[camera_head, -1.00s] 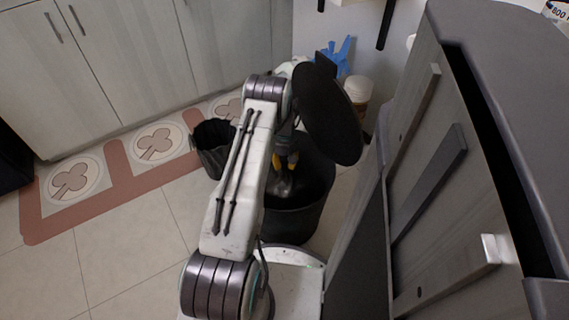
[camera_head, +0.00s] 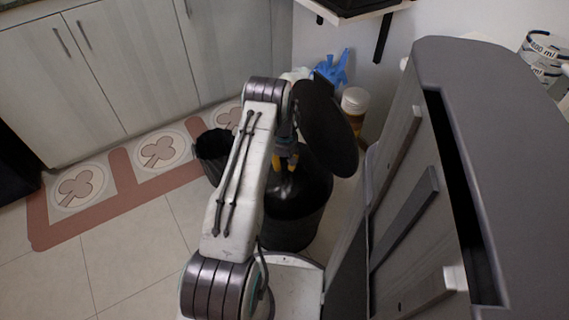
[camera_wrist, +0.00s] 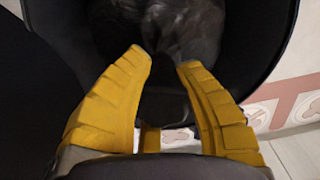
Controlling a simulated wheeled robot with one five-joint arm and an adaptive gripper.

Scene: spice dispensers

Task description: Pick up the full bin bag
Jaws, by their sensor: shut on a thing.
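The full bin bag, dark and shiny, sits inside a tall black bin (camera_head: 290,228) under my gripper. In the wrist view its crinkled top (camera_wrist: 185,22) shows just past the yellow fingers. My gripper (camera_head: 285,161) points down into the bin's mouth, with the bin's round black lid (camera_head: 328,130) upright beside it. In the wrist view my gripper (camera_wrist: 166,58) is shut on the bin bag, with a narrow dark gap between the fingertips. The exact grip on the bag is hard to see in the dark, and its lower part is hidden.
A smaller black bin (camera_head: 211,153) stands left of my arm. Grey cabinets (camera_head: 75,75) line the back left, with a patterned mat (camera_head: 118,165) before them. A lidded jar (camera_head: 354,103) and blue object (camera_head: 331,68) are behind.

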